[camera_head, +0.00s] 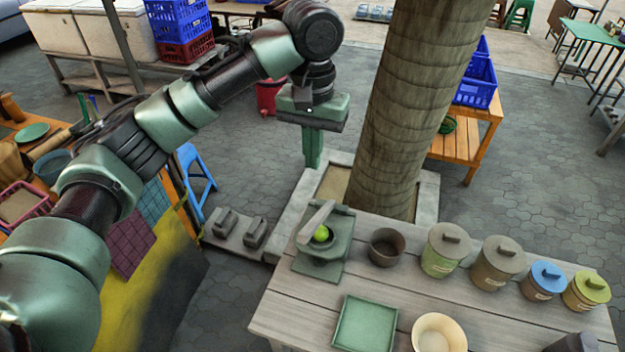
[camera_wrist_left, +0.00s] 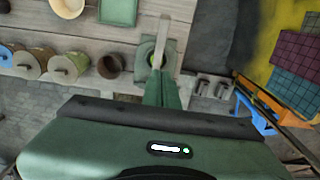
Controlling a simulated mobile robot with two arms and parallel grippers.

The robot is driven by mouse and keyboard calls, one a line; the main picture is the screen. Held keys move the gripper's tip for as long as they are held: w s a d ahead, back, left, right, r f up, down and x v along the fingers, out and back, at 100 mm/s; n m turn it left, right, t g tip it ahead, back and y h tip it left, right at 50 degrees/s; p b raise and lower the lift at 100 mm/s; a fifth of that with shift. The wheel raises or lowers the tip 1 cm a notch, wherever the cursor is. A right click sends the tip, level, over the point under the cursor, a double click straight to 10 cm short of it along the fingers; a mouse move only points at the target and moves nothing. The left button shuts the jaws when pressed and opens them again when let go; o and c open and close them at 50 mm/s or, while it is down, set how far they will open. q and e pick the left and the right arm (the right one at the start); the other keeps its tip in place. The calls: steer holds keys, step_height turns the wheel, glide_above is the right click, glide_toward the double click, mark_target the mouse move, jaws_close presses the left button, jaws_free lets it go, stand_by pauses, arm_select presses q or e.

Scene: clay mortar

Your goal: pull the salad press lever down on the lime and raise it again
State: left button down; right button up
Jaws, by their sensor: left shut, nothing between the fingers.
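The green salad press (camera_head: 335,248) stands at the left end of the wooden table. Its pale grey lever (camera_head: 315,222) slants up over the lime (camera_head: 321,234), which sits bright green in the press and is partly covered by the lever. The press (camera_wrist_left: 145,48), lever (camera_wrist_left: 162,38) and lime (camera_wrist_left: 154,60) also show in the left wrist view. My left gripper (camera_head: 313,162) is shut and empty, its green fingers pointing down in the air above and behind the press, apart from the lever. My right gripper does not show.
A brown bowl (camera_head: 385,247) stands right of the press, then several lidded canisters (camera_head: 440,252). A green square tray (camera_head: 365,324) and a cream bowl (camera_head: 438,333) lie in front. A thick tree trunk (camera_head: 410,110) rises behind the table, close to my left gripper.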

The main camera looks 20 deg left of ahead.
arm_select(q)
steer(key=p, duration=0.3)
glide_toward(310, 225)
steer(key=f, duration=0.1)
steer(key=f+p, duration=0.1)
steer(key=shift+w+f+p, duration=0.3)
steer(key=shift+f, duration=0.05)
steer(key=shift+s+f, duration=0.25)
steer(key=shift+f, duration=0.25)
